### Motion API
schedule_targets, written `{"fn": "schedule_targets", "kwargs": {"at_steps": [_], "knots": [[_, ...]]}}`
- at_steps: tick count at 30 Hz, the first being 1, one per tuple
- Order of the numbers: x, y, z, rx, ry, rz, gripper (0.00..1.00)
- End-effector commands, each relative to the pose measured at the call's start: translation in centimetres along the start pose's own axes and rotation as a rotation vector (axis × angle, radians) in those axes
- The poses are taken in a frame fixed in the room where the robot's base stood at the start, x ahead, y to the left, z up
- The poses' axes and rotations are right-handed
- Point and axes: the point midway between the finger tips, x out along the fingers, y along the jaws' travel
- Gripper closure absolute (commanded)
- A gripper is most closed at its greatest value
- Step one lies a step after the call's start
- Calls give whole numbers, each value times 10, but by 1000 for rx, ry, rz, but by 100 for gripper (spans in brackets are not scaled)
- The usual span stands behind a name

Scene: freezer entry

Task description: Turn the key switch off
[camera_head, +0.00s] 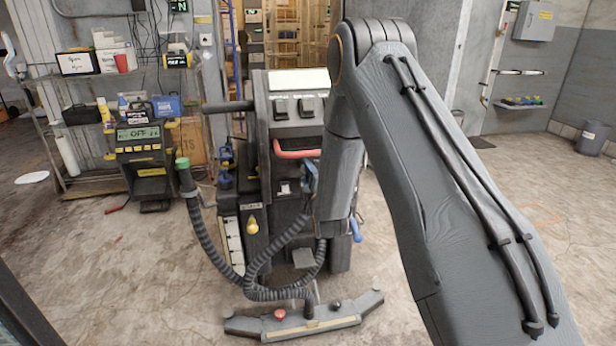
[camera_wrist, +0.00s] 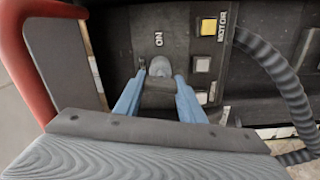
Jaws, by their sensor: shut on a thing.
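The key switch (camera_wrist: 160,66) shows in the wrist view as a small grey rounded piece on a dark panel (camera_wrist: 185,35). The label "ON" is printed close to it. My gripper (camera_wrist: 160,82) has its two blue fingers on either side of the switch and is shut on it. The fingers hide the lower part of the switch, so its exact angle is hard to tell. In the head view the panel belongs to a dark grey machine (camera_head: 283,125), and my arm hides its right side. The switch cannot be made out there.
A red handle (camera_wrist: 18,62) curves along the left in the wrist view. A yellow button (camera_wrist: 208,25) marked "MOTOR" and a ribbed hose (camera_wrist: 275,65) lie right of the switch.

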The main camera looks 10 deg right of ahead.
Motion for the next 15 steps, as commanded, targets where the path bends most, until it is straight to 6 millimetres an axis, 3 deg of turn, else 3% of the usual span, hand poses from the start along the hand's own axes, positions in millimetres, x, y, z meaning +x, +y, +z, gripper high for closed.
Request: {"fn": "schedule_targets", "kwargs": {"at_steps": [15], "knots": [[0, -2, 0, -202, 0, -1, 86]]}}
